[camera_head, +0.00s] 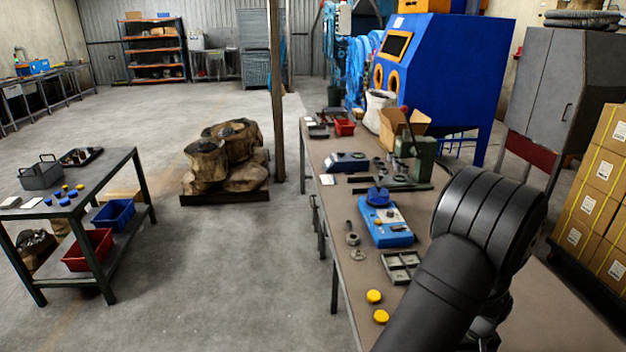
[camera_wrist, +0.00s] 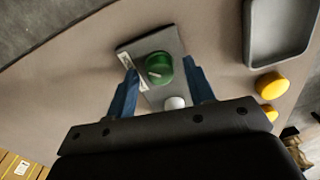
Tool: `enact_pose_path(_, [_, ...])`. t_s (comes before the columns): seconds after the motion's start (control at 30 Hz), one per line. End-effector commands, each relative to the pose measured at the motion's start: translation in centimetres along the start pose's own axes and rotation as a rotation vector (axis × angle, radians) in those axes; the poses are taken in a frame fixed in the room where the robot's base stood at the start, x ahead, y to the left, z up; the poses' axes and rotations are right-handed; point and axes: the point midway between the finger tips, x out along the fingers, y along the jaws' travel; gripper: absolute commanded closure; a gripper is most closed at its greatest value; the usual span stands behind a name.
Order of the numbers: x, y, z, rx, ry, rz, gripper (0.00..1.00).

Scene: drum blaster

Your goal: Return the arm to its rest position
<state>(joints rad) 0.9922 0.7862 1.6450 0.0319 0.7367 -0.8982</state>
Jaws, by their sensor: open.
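My arm (camera_head: 465,245) reaches over the right side of the long brown workbench (camera_head: 345,175) in the head view, and it hides my gripper there. In the wrist view my gripper (camera_wrist: 162,84) is open, with its two blue fingers spread apart. A green round knob (camera_wrist: 159,66) on a dark grey plate (camera_wrist: 172,40) shows between and beyond the fingertips. A small white round piece (camera_wrist: 175,102) lies nearer, between the fingers. I see a gap between each finger and the green knob. How high the fingers are above the plate I cannot tell.
A grey tray (camera_wrist: 250,38) and yellow caps (camera_wrist: 271,85) lie right of the gripper. On the bench are a blue-based device (camera_head: 385,222), a grey compartment tray (camera_head: 401,267) and a green press (camera_head: 418,158). A blue blast cabinet (camera_head: 440,65) stands behind.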

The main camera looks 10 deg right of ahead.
Motion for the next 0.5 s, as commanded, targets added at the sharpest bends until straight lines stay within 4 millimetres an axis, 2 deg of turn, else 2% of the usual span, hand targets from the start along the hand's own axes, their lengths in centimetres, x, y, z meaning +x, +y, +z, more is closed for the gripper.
enact_pose_path(0.2, [0.00, 0.00, -0.02, -0.134, -0.004, 0.000, 0.51])
enact_pose_path(0.5, [0.00, 0.00, -0.02, -0.196, -0.006, 0.000, 0.51])
